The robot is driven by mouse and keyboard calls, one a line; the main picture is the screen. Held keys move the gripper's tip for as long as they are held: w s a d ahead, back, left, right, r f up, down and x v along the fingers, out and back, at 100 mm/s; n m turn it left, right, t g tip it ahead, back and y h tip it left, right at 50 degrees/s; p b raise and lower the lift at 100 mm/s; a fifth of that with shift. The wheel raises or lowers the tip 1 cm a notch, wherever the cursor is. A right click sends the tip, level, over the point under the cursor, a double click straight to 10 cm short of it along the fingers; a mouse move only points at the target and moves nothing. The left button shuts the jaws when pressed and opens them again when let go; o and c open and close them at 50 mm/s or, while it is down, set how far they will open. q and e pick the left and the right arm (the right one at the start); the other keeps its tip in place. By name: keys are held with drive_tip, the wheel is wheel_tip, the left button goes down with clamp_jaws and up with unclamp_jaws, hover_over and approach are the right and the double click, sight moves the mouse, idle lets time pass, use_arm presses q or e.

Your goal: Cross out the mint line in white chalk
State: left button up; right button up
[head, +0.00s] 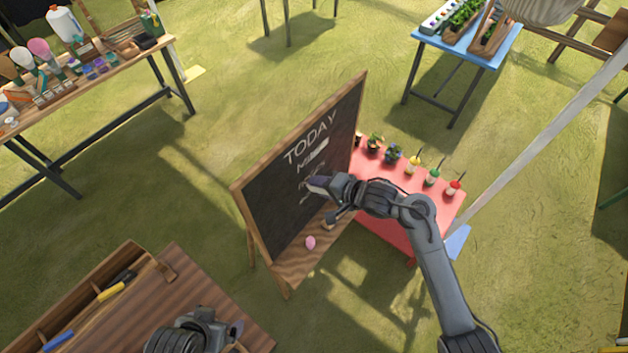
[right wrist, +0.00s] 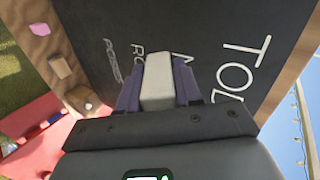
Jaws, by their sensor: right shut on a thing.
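The chalkboard (head: 262,185) stands tilted on an easel, with TODAY (head: 310,138) lettered at the top. Under it is a line starting with M (head: 301,165), with a thick white patch (head: 318,150) over its right part. More lettered lines below are partly hidden by my right gripper (head: 316,185). My right gripper, also in the right wrist view (right wrist: 158,85), is shut on a white chalk block (right wrist: 158,82), close in front of the board; I cannot tell whether it touches. My left gripper (head: 225,332) is low over the brown table; its jaws are unclear.
A pink chalk (head: 310,242) and a tan block (head: 328,223) lie on the board's ledge (head: 295,262). A red table (head: 385,232) with small pots and bottles stands right of the board. A wooden tool tray (head: 85,300) is at lower left.

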drive_tip(key=shift+s+d, duration=0.3)
drive_tip(key=shift+d, duration=0.05)
drive_tip(key=shift+s+d, duration=0.15)
drive_tip(key=shift+d, duration=0.05)
drive_tip(key=shift+s+d, duration=0.8)
drive_tip(key=shift+d, duration=0.15)
drive_tip(key=shift+w+a, duration=0.1)
idle(0.3)
drive_tip(key=shift+w+a+r, duration=0.1)
drive_tip(key=shift+w+a, duration=0.7)
drive_tip(key=shift+a, duration=0.2)
drive_tip(key=shift+w+a, duration=0.8)
drive_tip(key=shift+a, duration=0.15)
drive_tip(key=shift+w+a, duration=0.7)
drive_tip(key=shift+a, duration=0.1)
drive_tip(key=shift+w+a, duration=0.1)
drive_tip(key=shift+a, duration=0.05)
